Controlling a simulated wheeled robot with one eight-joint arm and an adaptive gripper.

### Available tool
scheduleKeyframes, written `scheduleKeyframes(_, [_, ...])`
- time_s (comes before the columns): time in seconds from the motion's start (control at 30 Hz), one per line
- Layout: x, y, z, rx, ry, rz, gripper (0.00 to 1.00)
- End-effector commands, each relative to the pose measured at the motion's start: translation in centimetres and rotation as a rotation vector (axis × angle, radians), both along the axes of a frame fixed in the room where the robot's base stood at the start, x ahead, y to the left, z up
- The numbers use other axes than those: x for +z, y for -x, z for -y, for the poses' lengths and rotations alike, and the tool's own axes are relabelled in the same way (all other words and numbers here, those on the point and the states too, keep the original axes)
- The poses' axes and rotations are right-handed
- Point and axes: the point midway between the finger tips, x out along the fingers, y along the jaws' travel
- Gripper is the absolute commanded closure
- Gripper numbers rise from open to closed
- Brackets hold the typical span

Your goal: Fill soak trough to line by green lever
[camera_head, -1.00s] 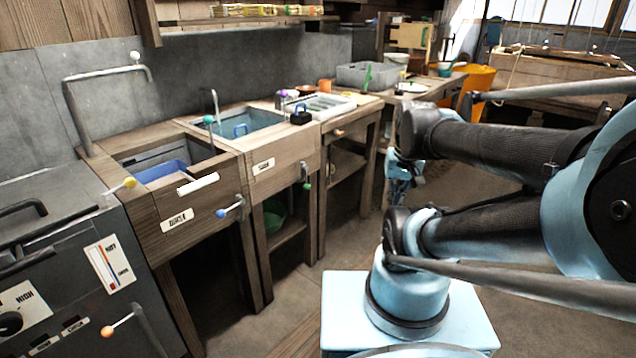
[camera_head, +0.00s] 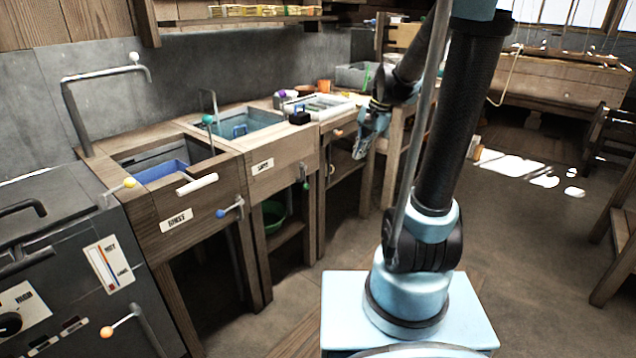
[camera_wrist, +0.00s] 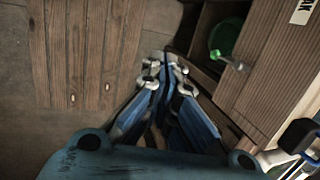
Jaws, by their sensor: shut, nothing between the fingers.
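The soak trough (camera_head: 285,131) is the middle wooden unit, with a pale blue basin and a label on its front. The green lever (camera_head: 306,184) hangs on its front at the right, a metal rod with a green tip. In the wrist view the green lever (camera_wrist: 234,65) is at the upper right, apart from my gripper (camera_wrist: 163,66). My gripper is shut and empty, pointing downward. In the head view my gripper (camera_head: 360,153) is in front of the bench, right of the lever. The fill line and water level cannot be made out.
A green bowl (camera_head: 272,215) sits on the shelf below. A dark heater unit (camera_head: 60,255) stands at far left.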

Motion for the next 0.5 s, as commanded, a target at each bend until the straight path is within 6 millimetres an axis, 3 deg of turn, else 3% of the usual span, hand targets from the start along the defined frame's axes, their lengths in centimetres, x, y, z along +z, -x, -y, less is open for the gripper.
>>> scheduleKeyframes(0.1, [-0.8, -3.1, -1.0, -0.058, -0.032, -0.034, 1.00])
scheduleKeyframes(0.5, [-5.3, -12.2, -4.1, -0.254, -0.131, -0.167, 1.00])
